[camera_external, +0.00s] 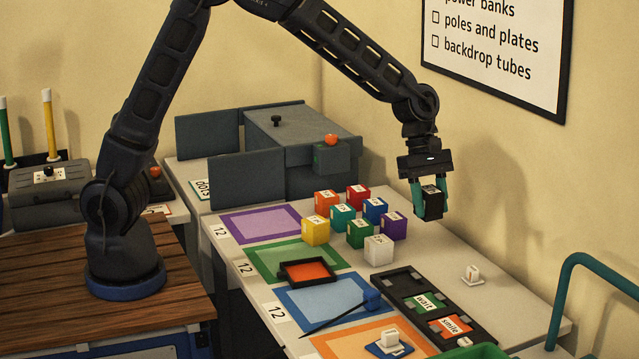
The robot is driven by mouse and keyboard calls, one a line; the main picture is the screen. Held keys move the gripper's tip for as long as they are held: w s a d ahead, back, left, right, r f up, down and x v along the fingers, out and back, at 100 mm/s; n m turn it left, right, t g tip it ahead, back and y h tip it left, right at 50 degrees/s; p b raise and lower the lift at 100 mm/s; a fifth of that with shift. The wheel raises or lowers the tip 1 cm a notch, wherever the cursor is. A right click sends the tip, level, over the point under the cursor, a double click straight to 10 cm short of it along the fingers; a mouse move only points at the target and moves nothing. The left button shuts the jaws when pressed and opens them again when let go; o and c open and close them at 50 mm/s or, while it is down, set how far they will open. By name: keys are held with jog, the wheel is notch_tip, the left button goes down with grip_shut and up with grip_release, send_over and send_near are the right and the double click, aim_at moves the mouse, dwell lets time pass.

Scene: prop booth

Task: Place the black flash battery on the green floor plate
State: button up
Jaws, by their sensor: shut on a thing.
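My gripper (430,201) has teal fingers and is shut on the black flash battery (433,202), a small black block with a pale label on top. It is held in the air above the right rear part of the white table. The green floor plate (258,256) lies flat on the table, left of and nearer the camera than my gripper. It has a green border and a paler middle. A dark tray (307,262) with an orange-red inside rests over its right part, and its left part is bare.
Several coloured blocks, including a yellow one (315,231) and a white one (379,249), stand between my gripper and the green plate. A purple plate (260,223) and a blue plate (300,304) flank it. A grey box (290,135) stands behind.

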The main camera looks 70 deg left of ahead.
aim_at(430, 308)
jog(key=shift+s+d, duration=0.15)
jog(key=shift+d, duration=0.95)
jog(key=shift+d+f, duration=0.15)
jog(key=shift+f, duration=0.25)
notch_tip(430, 308, down, 19)
jog(key=shift+f, duration=0.1)
jog(key=shift+f, duration=0.1)
jog(key=o, duration=1.2)
